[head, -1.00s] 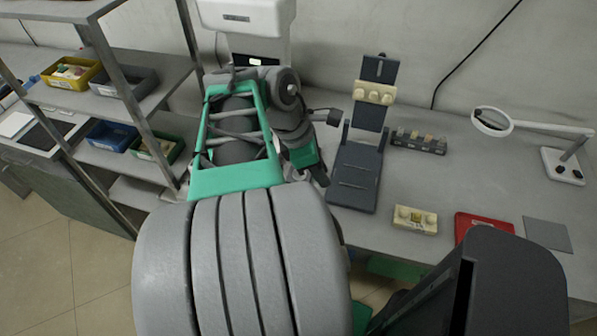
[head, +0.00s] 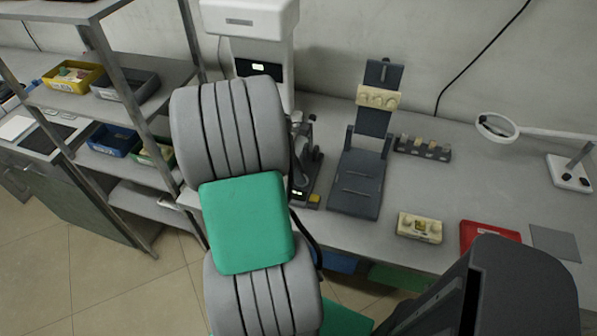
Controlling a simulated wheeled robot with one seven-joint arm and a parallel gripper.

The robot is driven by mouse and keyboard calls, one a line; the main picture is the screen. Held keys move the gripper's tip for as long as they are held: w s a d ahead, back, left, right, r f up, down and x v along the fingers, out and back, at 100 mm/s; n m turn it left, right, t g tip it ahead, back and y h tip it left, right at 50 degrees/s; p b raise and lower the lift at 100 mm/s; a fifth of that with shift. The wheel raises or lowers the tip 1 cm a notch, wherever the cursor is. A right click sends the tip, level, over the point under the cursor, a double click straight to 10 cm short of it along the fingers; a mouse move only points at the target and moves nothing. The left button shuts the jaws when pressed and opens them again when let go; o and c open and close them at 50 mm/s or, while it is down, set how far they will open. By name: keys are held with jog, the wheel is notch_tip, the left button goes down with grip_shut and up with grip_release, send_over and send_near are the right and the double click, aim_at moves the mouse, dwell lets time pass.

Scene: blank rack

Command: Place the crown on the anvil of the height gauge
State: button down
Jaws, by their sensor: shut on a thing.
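The height gauge (head: 303,165) is a dark upright device on the bench, just right of my arm, with a small lit display at its base. A small yellow piece (head: 314,198) is at its foot. My arm covers its left side, and I cannot make out the anvil clearly. My gripper is hidden behind my own arm links. The crown is not visible, so I cannot tell where it is.
A dark stand (head: 357,183) with a cream cast (head: 378,97), a slotted block (head: 422,149), a cream model (head: 420,227), a red tray (head: 488,236) and a magnifier lamp (head: 570,172) stand to the right. A white machine (head: 280,50) is behind; a shelf rack (head: 160,92) is left.

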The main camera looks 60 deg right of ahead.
jog(key=shift+f, duration=0.1)
jog(key=c, duration=1.2)
grip_release()
jog(key=shift+c, duration=0.2)
jog(key=p+v, duration=0.2)
jog(key=v, duration=1)
jog(key=w+a+r+m+t, duration=0.2)
jog(key=w+a+t, duration=0.1)
jog(key=w+a, duration=0.65)
jog(key=w+a+m+t+y, duration=0.1)
jog(key=a+m+t, duration=0.3)
jog(key=a, duration=2.2)
jog(key=shift+w+f+y, duration=0.15)
jog(key=shift+f+y, duration=0.3)
jog(key=shift+y, duration=0.25)
